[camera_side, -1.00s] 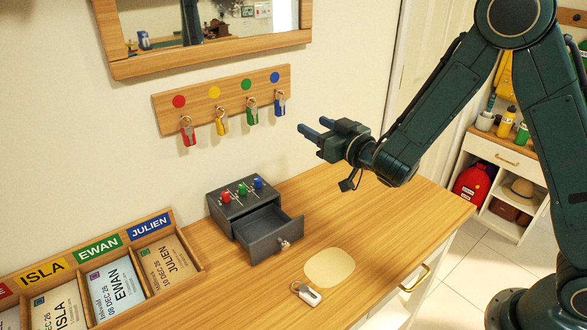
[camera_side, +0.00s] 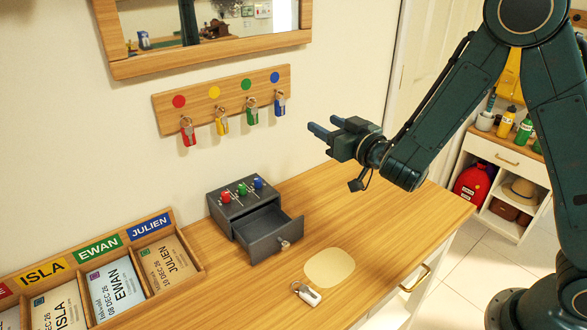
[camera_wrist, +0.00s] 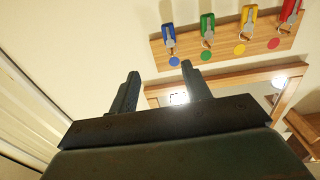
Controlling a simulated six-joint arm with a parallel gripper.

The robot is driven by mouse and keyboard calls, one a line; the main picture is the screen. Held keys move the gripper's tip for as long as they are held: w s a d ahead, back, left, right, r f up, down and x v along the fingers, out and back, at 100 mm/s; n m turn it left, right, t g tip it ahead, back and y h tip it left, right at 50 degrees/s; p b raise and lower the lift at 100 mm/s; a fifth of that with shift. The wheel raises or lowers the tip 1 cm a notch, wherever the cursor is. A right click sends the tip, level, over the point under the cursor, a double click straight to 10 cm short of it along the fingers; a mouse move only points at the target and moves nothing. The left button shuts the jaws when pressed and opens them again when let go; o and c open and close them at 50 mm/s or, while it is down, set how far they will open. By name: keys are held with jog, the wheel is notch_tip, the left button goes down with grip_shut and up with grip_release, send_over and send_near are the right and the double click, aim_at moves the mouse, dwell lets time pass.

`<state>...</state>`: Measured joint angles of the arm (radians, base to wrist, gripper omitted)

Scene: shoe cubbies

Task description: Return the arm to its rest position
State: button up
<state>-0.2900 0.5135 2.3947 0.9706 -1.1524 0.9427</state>
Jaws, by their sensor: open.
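My gripper (camera_side: 327,128) is open and empty in the side view. It hangs in the air above the wooden counter, to the right of the key rack and apart from it. Its two fingers point left toward the wall. In the wrist view my gripper (camera_wrist: 160,80) shows two parted fingers with nothing between them. My dark green arm reaches in from the right and is bent at the elbow.
The key rack (camera_side: 240,92) carries several coloured key tags below a mirror (camera_side: 211,60). A grey box (camera_side: 250,215) with its drawer open stands on the counter. A white-tagged key (camera_side: 307,294) lies near a pale round mat (camera_side: 330,267). A card tray (camera_side: 205,268) sits at left.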

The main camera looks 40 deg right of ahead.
jog(key=s+d+r+m+g+h, duration=0.5)
jog(key=s+d+g, duration=0.1)
jog(key=s+d, duration=0.35)
jog(key=s+a+n+g+y, duration=0.3)
jog(key=s, duration=0.8)
jog(key=s+a+n+g+y, duration=0.2)
jog(key=s+a+g+y, duration=0.1)
jog(key=s, duration=0.9)
jog(key=shift+a+r+n, duration=0.15)
jog(key=shift+a+n, duration=0.2)
jog(key=shift+n, duration=0.05)
